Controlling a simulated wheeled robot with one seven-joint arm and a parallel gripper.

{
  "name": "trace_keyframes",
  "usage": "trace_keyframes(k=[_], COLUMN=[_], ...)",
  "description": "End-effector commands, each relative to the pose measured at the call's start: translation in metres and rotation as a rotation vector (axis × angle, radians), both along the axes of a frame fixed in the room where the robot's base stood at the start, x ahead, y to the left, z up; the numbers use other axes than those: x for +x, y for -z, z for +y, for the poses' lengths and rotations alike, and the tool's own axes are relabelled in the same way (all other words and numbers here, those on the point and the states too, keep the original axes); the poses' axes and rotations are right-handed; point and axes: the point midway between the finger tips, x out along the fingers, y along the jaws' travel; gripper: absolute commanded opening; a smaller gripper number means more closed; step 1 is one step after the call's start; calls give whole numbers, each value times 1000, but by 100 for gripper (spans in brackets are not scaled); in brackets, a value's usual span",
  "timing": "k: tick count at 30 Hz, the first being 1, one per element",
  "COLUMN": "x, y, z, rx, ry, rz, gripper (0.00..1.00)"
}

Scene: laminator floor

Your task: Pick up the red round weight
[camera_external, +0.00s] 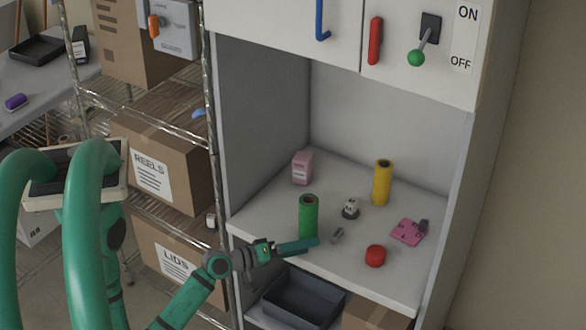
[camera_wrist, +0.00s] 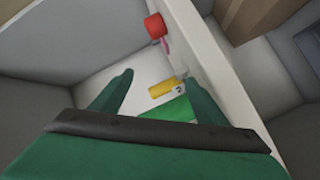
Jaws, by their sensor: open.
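The red round weight (camera_external: 375,256) stands on the white shelf, near its front edge and right of my gripper. It also shows near the top middle of the wrist view (camera_wrist: 155,25), beyond my fingertips. My gripper (camera_external: 307,243) is at the shelf's front left edge, just in front of the green roll (camera_external: 308,217) in the external view. In the wrist view my gripper (camera_wrist: 160,76) has its two green fingers spread apart with nothing held between them. A clear gap separates it from the red weight.
On the shelf (camera_external: 270,220) stand a yellow roll (camera_external: 382,183), a pink box (camera_external: 302,168), a small white-and-dark item (camera_external: 350,209), a small grey piece (camera_external: 337,235) and a pink flat item (camera_external: 408,231). Side walls bound the shelf. A dark bin (camera_external: 297,300) sits below.

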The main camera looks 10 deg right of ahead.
Motion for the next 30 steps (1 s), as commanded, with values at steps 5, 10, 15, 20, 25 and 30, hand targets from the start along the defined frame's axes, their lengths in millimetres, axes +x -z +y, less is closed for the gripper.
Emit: trace_keyframes(k=[5,10,15,20,25,30], x=[-13,-24,-31,-34,-35,-36], y=[3,4,3,2,8,17], z=[-39,-73,-99,-109,-125,-148], rx=[108,207,278,308,314,315], ry=[152,296,410,459,469,468], rz=[-282,-577,-820,-929,-947,-946], gripper=[68,68,68,68,68,68])
